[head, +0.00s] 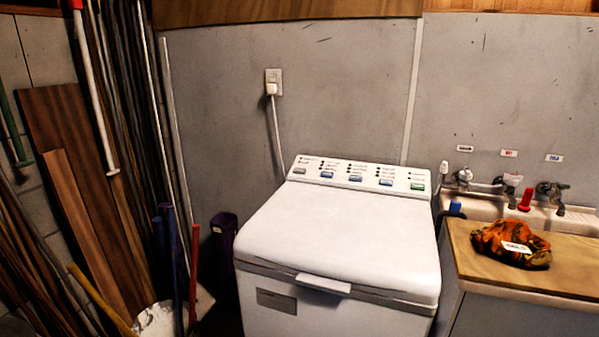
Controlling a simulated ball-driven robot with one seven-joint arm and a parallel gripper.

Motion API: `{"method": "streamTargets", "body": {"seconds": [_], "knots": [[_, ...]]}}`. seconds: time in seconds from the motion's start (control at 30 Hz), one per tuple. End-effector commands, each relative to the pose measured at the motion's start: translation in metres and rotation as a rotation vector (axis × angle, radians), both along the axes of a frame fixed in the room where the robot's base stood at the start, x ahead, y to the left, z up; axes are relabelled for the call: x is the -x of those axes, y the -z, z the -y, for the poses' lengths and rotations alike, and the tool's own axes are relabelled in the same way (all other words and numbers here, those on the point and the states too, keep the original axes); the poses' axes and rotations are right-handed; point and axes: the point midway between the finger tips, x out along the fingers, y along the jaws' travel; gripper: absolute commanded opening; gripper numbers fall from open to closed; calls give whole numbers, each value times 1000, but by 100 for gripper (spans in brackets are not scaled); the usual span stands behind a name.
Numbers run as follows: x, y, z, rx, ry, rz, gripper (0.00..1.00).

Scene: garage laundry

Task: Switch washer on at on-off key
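The white washer (340,225) stands against the grey wall with its lid down. Its control panel (340,166) runs along the back top edge. The panel has a grey key (299,171) at the left end, several blue keys, one of them near the middle (355,177), and a green key (418,187) at the right end. The print by the keys is too small to read, so I cannot tell which is the on-off key. No lit lamp is clear on the panel. My gripper is not in view.
A white plug (272,88) sits in the wall outlet, its cord running down behind the washer. Right of the washer are a wooden counter (570,270) with an orange-black cloth (512,244) and a sink with taps (512,182). Boards (75,150) and poles lean at left.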

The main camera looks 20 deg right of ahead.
Motion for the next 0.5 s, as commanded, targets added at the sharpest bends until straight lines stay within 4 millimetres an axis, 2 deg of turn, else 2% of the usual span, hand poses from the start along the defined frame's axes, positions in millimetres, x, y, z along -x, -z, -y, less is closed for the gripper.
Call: {"method": "streamTargets", "body": {"seconds": [0.03, 0.3, 0.5], "knots": [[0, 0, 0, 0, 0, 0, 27], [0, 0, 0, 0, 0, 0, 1], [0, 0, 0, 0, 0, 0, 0]]}}
